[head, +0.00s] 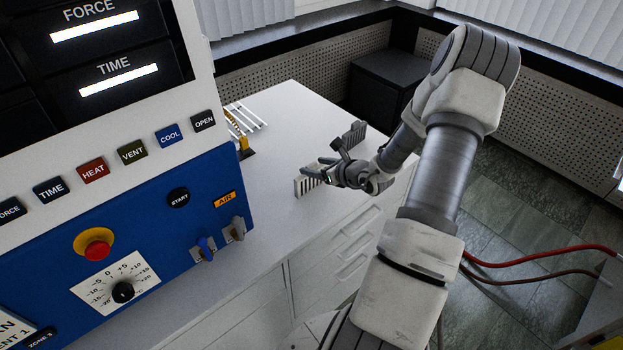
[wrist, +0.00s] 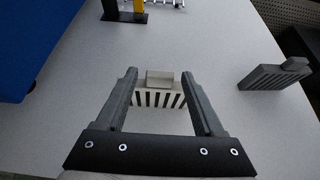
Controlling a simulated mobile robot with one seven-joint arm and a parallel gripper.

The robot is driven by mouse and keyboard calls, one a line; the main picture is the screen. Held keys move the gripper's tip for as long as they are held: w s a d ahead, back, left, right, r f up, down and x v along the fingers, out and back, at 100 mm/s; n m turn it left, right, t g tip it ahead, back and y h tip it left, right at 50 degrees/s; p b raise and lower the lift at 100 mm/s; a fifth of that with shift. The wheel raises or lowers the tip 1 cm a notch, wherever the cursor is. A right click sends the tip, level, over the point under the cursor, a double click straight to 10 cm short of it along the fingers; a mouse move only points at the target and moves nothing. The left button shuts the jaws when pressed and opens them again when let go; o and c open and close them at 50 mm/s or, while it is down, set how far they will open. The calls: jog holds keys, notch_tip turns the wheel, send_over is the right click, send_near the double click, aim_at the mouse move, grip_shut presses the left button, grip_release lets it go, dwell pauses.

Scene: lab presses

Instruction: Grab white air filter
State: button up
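The white air filter (wrist: 158,93) is a pale slotted block with a small tab on top. It stands on the white counter, and in the wrist view it appears between the two fingers of my gripper (wrist: 158,78). The fingers are spread, with visible gaps on both sides of the filter's tab. In the head view the filter (head: 306,186) is just left of and below my gripper (head: 312,172), partly hidden by it. I cannot tell whether a finger touches it.
A darker grey slotted filter (wrist: 272,75) stands to the right on the counter (wrist: 80,110); it also shows in the head view (head: 354,134). A wire rack (head: 246,117) and a yellow-black part (head: 243,143) are farther back. The blue press panel (head: 130,240) is at left.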

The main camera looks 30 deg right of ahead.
grip_shut()
jog(key=shift+r, duration=0.15)
dwell(0.4)
